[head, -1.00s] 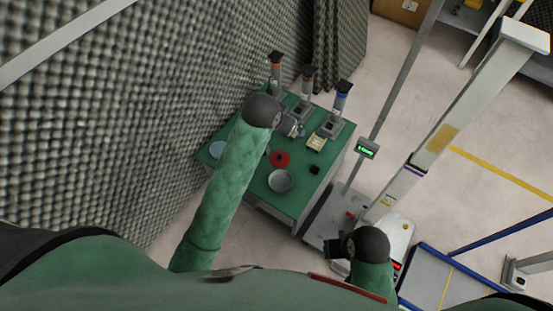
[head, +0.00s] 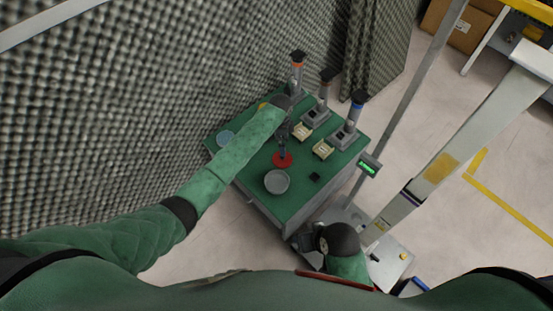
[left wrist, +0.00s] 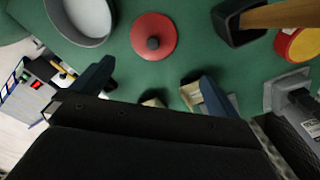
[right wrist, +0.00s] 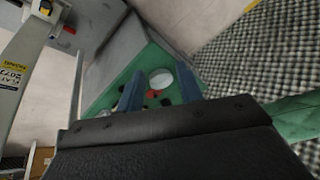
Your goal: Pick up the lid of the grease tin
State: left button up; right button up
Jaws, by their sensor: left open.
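The red round lid with a black knob (left wrist: 153,38) lies flat on the green table, apart from the grey round open tin (left wrist: 82,18). In the head view the lid (head: 282,162) is just behind the tin (head: 277,182). My left gripper (left wrist: 155,82) is open and empty, its fingers spread above the table. In the head view the left gripper (head: 283,143) hangs right by the far side of the lid; the exact height gap is unclear. My right gripper (right wrist: 160,90) is open and empty, low at the table's near right side.
Several upright devices on grey bases (head: 345,135) stand along the table's back right. A foam wall (head: 130,120) bounds the left; a pale post (head: 440,160) stands right.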

aim_at(282, 158)
pick_arm(q)
jog(key=shift+s+a+f+m+g, duration=0.1)
jog(key=shift+s+f+m, duration=0.15)
jog(key=shift+f+m, duration=1.2)
jog(key=shift+s+d+f+m+g, duration=0.1)
jog(key=shift+s+f+m, duration=0.15)
jog(key=shift+f+m, duration=1.15)
jog(key=shift+s+a+f+m+g, duration=0.2)
jog(key=shift+f+m, duration=0.45)
jog(key=shift+f, duration=1.55)
jog(key=shift+d, duration=0.1)
jog(key=c, duration=1)
